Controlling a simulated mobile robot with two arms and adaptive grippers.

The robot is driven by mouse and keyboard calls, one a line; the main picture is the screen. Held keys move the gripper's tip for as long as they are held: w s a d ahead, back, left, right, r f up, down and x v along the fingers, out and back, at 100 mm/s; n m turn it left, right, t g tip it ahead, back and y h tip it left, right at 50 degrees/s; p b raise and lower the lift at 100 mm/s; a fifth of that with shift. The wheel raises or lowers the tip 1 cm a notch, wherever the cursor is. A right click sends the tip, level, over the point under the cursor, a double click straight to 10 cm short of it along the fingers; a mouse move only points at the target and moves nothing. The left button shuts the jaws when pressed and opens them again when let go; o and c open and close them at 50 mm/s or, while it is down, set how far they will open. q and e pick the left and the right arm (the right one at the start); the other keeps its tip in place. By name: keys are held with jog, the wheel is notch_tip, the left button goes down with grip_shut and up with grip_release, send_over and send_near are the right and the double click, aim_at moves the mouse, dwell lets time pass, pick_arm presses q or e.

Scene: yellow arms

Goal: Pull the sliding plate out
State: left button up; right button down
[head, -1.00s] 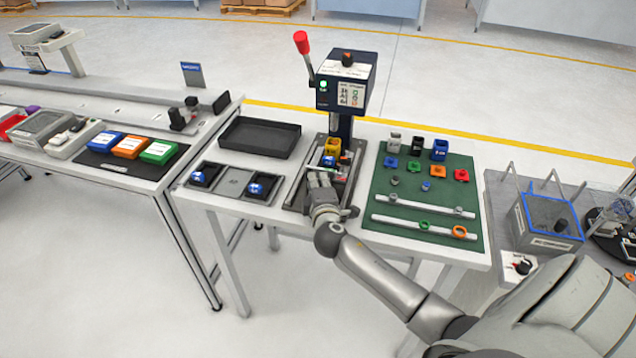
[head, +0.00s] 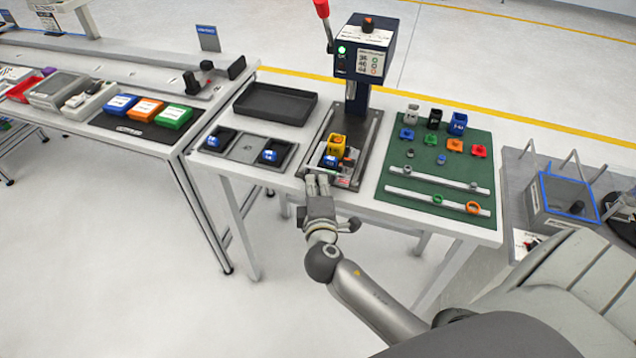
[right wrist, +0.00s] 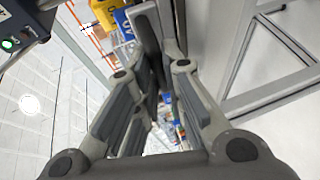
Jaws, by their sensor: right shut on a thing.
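The press (head: 362,50) stands on the table, with a dark base and a red-tipped lever. The sliding plate (head: 347,170) lies low at the front of the press base and carries a yellow block (head: 337,144) and a blue block (head: 330,161), both in front of the press column. My right gripper (head: 318,183) is at the table's front edge, shut on the plate's front end. The grip itself is mostly hidden in the head view. In the right wrist view a grey upright piece (right wrist: 148,35) sits between the fingers (right wrist: 145,55). My left gripper is not in view.
A green mat (head: 435,165) with small parts and two white rails lies right of the press. A black tray (head: 275,103) and a grey holder (head: 243,149) with blue parts lie left. The floor before the table is clear.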

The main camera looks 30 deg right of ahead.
jog(key=c, duration=1.8)
grip_release()
jog(key=shift+s+a+f, duration=0.1)
jog(key=shift+a+f, duration=0.1)
jog(key=shift+s+r, duration=0.1)
jog(key=shift+r, duration=0.05)
jog(key=shift+a, duration=0.1)
jog(key=v, duration=1.2)
jog(key=shift+s, duration=0.1)
